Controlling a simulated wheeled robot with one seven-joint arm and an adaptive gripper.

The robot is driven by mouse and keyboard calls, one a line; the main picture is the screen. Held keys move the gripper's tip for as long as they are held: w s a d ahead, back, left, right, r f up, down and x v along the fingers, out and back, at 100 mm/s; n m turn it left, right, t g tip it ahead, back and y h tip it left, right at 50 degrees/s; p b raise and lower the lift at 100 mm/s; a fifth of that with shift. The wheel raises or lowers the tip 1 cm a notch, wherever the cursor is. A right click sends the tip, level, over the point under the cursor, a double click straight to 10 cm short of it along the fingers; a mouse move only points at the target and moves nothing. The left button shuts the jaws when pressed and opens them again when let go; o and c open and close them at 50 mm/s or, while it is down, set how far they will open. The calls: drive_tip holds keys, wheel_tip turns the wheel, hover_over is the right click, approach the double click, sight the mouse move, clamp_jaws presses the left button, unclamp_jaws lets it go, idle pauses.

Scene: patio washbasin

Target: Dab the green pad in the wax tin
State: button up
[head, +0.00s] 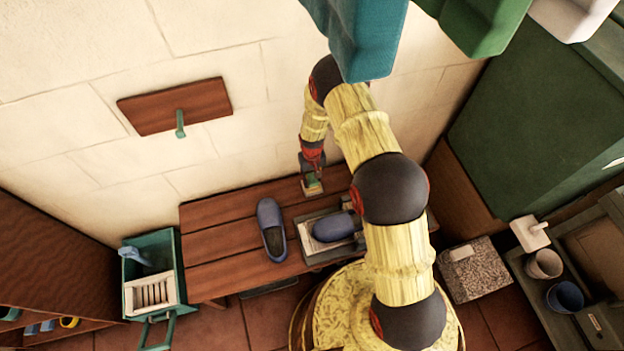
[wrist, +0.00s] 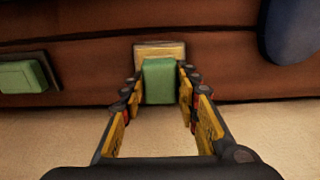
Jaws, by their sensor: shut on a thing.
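My gripper (head: 311,176) is low over the back of the wooden bench and shut on the green pad (wrist: 159,82). In the wrist view the pad sits between the two fingers (wrist: 160,92). The wax tin (wrist: 160,48), square and pale yellow inside, shows just beyond the pad's end. In the head view the tin (head: 314,189) is small, under the gripper. The pad's end overlaps the tin; I cannot tell whether it touches the wax.
A blue shoe (head: 271,228) stands left of the tin on the bench (head: 215,240). Another blue shoe (head: 333,227) lies on a tray (head: 315,252) to the right. A second green block (wrist: 22,76) sits on a dark plate in the wrist view. The wall is close behind.

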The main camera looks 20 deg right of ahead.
sight(312, 178)
drive_tip(key=shift+r+p, duration=1.45)
drive_tip(key=shift+r, duration=1.15)
